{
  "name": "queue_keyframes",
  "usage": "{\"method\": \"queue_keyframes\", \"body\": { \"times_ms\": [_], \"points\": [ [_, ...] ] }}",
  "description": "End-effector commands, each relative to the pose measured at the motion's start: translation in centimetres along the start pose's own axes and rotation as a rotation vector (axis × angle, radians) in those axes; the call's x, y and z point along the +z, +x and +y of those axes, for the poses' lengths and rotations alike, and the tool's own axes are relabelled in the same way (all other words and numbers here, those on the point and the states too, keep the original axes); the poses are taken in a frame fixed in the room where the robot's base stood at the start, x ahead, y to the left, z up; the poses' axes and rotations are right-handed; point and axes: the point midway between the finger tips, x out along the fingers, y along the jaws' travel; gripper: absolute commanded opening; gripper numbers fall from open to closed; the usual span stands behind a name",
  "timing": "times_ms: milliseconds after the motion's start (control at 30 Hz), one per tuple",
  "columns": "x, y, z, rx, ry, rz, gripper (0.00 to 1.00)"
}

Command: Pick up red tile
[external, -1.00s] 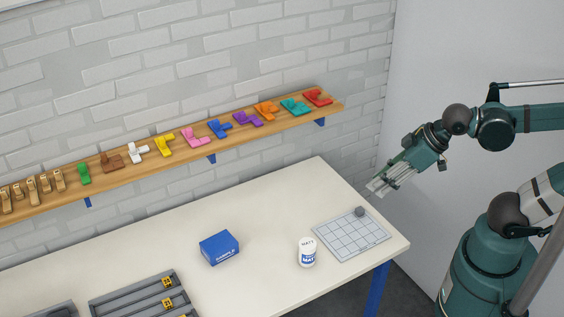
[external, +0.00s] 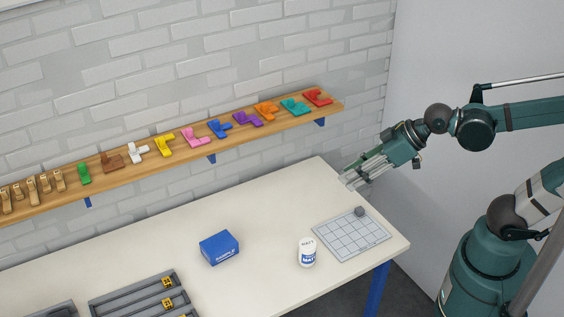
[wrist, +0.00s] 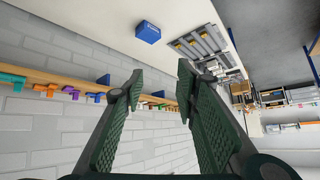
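The red tile (external: 318,97) lies at the far right end of the wooden shelf on the brick wall, beside the teal tile (external: 295,106). My gripper (external: 348,182) is below and to the right of the red tile, above the table's back right corner and apart from the shelf. In the wrist view my gripper (wrist: 155,78) shows its two fingers spread with nothing between them. The red tile does not show in the wrist view, where the teal tile (wrist: 12,79) is at the left edge.
The wooden shelf (external: 140,170) holds several other coloured tiles in a row. On the white table (external: 150,245) are a gridded mat (external: 350,238), a white jar (external: 307,252), a blue box (external: 219,247) and a grey slotted tray (external: 125,292). The table's back middle is clear.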

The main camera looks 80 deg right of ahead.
Motion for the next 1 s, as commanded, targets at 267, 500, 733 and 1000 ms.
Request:
{"method": "queue_keyframes", "body": {
  "times_ms": [267,500,733,1000],
  "points": [
    [-5.3,3.4,2.0,-0.022,0.001,0.149,0.30],
    [-9.4,5.8,5.1,-0.007,0.005,0.281,0.30],
    [-12.7,7.6,9.1,0.035,0.014,0.403,0.30],
    [-15.4,9.2,15.1,0.120,0.034,0.534,0.30]
  ]
}}
